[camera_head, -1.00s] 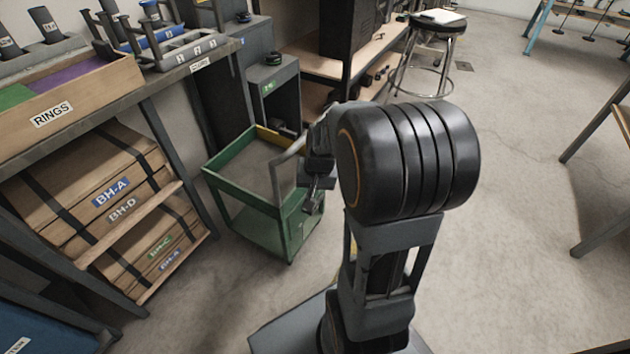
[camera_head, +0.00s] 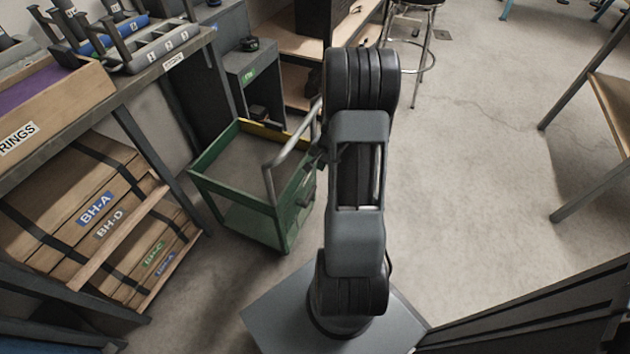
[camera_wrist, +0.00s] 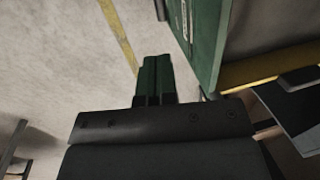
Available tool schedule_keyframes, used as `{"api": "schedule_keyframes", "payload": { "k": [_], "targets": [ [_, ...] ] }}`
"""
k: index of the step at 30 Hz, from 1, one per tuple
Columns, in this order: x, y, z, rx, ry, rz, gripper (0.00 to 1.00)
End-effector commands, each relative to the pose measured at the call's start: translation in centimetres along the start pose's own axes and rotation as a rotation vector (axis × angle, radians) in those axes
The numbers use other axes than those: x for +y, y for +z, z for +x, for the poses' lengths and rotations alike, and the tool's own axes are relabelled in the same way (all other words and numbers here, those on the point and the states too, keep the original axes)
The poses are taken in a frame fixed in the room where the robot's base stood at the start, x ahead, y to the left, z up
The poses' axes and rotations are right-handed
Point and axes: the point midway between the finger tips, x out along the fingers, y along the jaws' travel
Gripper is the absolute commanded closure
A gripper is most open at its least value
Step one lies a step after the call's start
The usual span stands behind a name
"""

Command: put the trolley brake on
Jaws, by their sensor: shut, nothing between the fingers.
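The green trolley (camera_head: 237,200) stands left of my arm in the head view, with a yellow strip on its far edge and a grey tubular handle (camera_head: 283,152) on its near right side. A small dark part (camera_head: 306,188) shows on its right side; I cannot tell whether it is the brake. In the wrist view the trolley's green side (camera_wrist: 207,40) and yellow edge (camera_wrist: 262,72) are at upper right. My gripper (camera_wrist: 157,62) is shut and empty, over the floor just left of the trolley's side in that view. My arm mostly hides it in the head view.
A workbench (camera_head: 150,80) with racks and labelled boxes lines the left. A grey cabinet (camera_head: 250,75) stands behind the trolley. A stool (camera_head: 425,40) and a table (camera_head: 610,100) are farther right. The floor (camera_head: 480,190) right of my arm is clear.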

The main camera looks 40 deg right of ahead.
Motion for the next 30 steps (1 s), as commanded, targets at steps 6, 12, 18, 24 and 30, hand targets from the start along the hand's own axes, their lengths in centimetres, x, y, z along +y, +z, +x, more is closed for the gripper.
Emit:
{"api": "schedule_keyframes", "payload": {
  "k": [6, 12, 18, 24, 30],
  "targets": [
    [0.0, 0.1, 3.0, -0.004, 0.002, -0.004, 1.0],
    [-0.1, 0.2, 7.0, -0.004, 0.002, -0.006, 1.0],
    [0.0, 0.2, 10.4, -0.004, 0.002, -0.006, 1.0],
    [-0.1, 0.2, 12.8, -0.002, 0.001, -0.006, 1.0],
    [-0.1, 0.1, 13.7, -0.002, 0.0, -0.006, 1.0]
  ]
}}
